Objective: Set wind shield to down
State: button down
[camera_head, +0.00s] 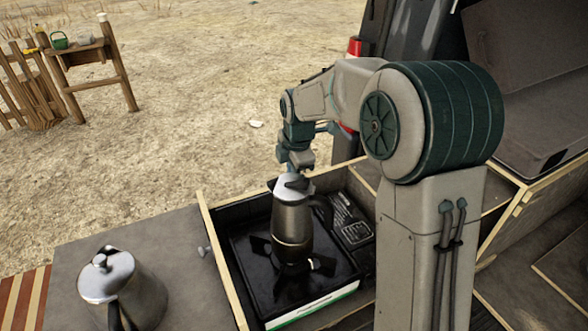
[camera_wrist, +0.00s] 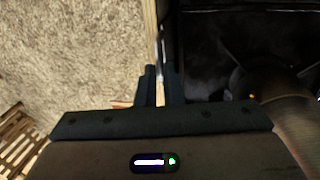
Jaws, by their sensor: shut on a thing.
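The wind shield (camera_head: 243,208) appears as a dark upright panel along the back of the black camp stove (camera_head: 258,292), which sits in a wooden-walled compartment. My gripper shows at the wrist view's centre (camera_wrist: 160,84), its two fingers close together on a thin dark edge, which appears to be the wind shield. In the head view, my wrist comes down behind the coffee pot (camera_head: 292,222), which hides the fingertips. The pot stands upright on the stove.
A steel kettle (camera_head: 122,287) stands on the grey surface left of the stove. A wooden compartment wall (camera_head: 224,268) separates them. A wooden stand (camera_head: 92,55) with a green item is far off on open sandy ground. Dark cases are at right.

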jog(key=shift+f, duration=0.15)
jog(key=c, duration=1.6)
grip_release()
jog(key=shift+f, duration=0.1)
jog(key=shift+o, duration=0.2)
jog(key=v, duration=1.4)
jog(key=shift+w, duration=0.1)
